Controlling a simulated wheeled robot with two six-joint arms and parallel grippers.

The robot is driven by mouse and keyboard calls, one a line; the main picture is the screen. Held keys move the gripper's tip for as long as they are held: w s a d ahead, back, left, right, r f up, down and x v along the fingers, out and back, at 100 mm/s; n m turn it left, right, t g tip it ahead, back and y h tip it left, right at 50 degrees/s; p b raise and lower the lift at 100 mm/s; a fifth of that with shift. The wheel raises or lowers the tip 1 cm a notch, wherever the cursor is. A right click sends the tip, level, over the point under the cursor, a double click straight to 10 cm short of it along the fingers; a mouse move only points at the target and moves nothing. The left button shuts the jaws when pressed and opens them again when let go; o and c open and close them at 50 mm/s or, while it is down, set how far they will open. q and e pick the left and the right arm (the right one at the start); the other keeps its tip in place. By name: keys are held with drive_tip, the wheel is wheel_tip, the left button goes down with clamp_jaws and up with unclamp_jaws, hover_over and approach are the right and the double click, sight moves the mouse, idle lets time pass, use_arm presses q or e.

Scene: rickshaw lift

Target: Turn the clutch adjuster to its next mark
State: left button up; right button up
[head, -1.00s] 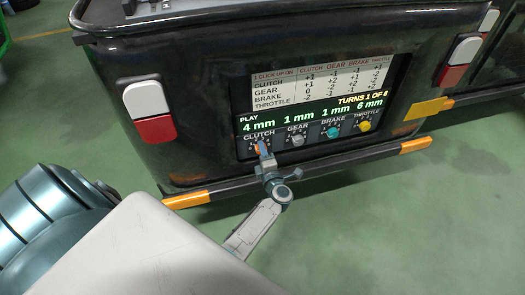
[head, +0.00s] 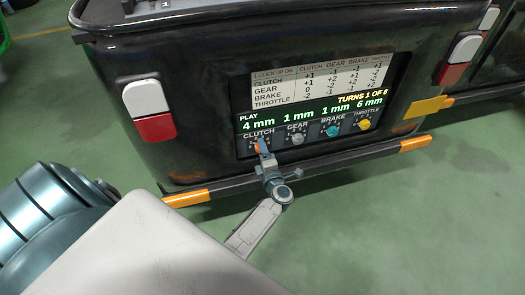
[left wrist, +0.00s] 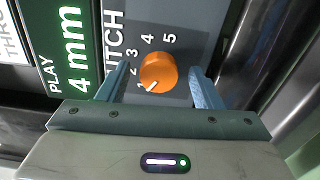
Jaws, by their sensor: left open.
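The clutch adjuster (left wrist: 158,72) is an orange round knob on the rear panel. In the left wrist view its white pointer line points to the lower left, by the 1 of its printed marks 1 to 5. In the head view the clutch adjuster (head: 258,148) shows only partly behind my gripper. My left gripper (left wrist: 160,70) is open, with one blue finger on each side of the knob and a visible gap to it. In the head view the left gripper (head: 263,150) is at the panel's lower left. My right gripper is not in view.
The panel screen (head: 315,100) reads clutch 4 mm, gear 1 mm, brake 1 mm, throttle 6 mm, "turns 1 of 6". Grey gear (head: 297,139), teal brake (head: 333,131) and yellow throttle (head: 364,125) knobs sit to the right. A bumper bar (head: 320,163) runs below the panel.

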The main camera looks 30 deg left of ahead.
use_arm(q)
drive_tip(key=v, duration=1)
drive_tip(key=shift+d, duration=0.15)
